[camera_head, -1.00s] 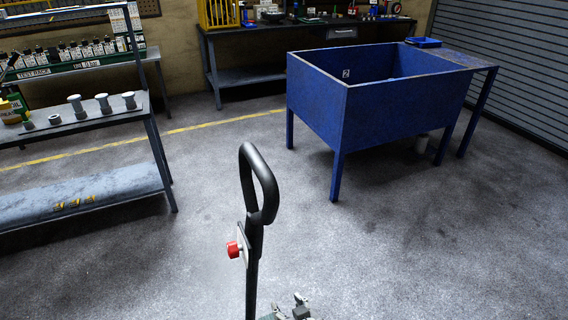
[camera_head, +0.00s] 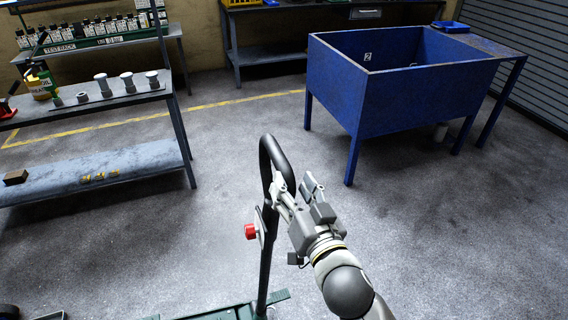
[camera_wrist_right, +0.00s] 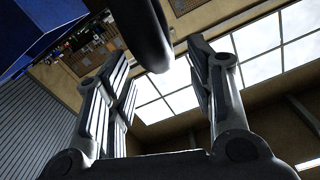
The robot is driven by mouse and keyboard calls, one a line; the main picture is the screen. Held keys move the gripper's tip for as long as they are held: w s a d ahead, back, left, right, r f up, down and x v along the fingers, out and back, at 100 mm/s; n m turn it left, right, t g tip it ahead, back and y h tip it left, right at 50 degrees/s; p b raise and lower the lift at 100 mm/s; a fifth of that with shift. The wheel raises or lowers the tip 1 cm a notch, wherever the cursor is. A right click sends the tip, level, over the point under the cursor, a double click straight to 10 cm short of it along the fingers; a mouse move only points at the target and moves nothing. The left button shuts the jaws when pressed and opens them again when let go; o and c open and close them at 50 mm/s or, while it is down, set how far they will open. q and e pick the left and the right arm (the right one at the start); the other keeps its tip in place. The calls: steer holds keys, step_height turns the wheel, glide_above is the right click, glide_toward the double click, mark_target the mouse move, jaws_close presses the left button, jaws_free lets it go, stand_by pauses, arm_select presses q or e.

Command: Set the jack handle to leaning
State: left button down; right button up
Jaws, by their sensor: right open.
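The jack handle (camera_head: 265,262) stands nearly upright in the head view, a dark bar with a black loop grip (camera_head: 268,145) on top and a red knob (camera_head: 250,231) on its side. Its foot meets the green jack body (camera_head: 230,313) at the bottom edge. My right gripper (camera_head: 296,187) is open beside the loop's right side; whether it touches cannot be told. In the right wrist view a dark curved part of the loop (camera_wrist_right: 150,35) shows beyond and between the open fingers (camera_wrist_right: 160,85). My left gripper is not in view.
A blue tub on legs (camera_head: 375,100) stands back right. A grey shelf (camera_head: 95,105) with several bolt-like parts is at the left, and a workbench (camera_head: 290,50) at the back. The floor (camera_head: 440,230) is clear to the right.

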mark_target(283, 168)
steer(key=p+x, duration=0.1)
steer(key=x, duration=0.5)
steer(key=shift+w, duration=0.25)
steer(key=shift+c, duration=0.2)
jaws_close()
